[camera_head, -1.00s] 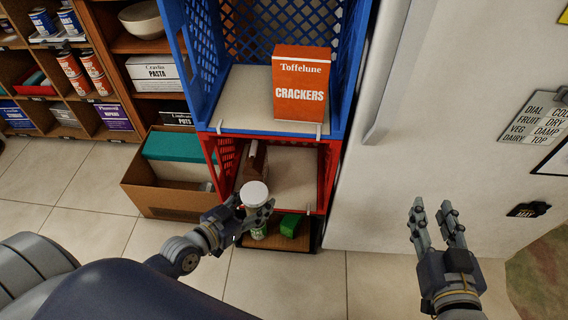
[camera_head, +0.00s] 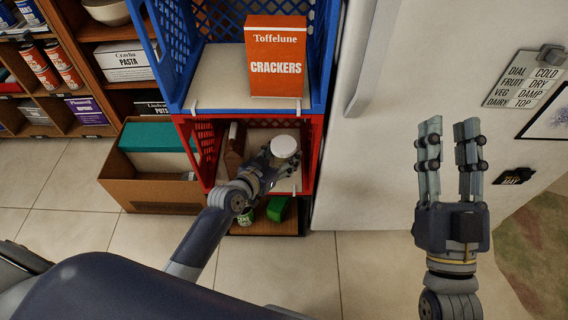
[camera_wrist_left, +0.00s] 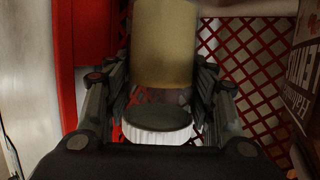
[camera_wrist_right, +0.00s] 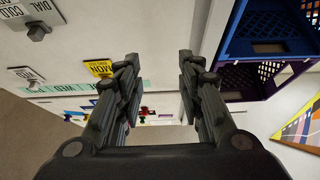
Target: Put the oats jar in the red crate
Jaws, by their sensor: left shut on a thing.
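The oats jar (camera_head: 284,146), with a white lid, is upright in my left gripper (camera_head: 272,163) at the open front of the red crate (camera_head: 317,150). In the left wrist view the jar (camera_wrist_left: 164,45) shows beige contents and its white lid, between the two fingers (camera_wrist_left: 163,95), with the crate's red lattice (camera_wrist_left: 245,50) behind. The gripper is shut on the jar. Whether the jar touches the crate floor is hidden. My right gripper (camera_head: 449,150) is open and empty before the pale wall at the right.
A brown box (camera_head: 233,150) stands inside the red crate at left; its side also shows in the left wrist view (camera_wrist_left: 304,85). A blue crate (camera_head: 180,80) with an orange crackers box (camera_head: 276,60) sits above. Below are a green-labelled can (camera_head: 245,217) and a green item (camera_head: 278,208).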

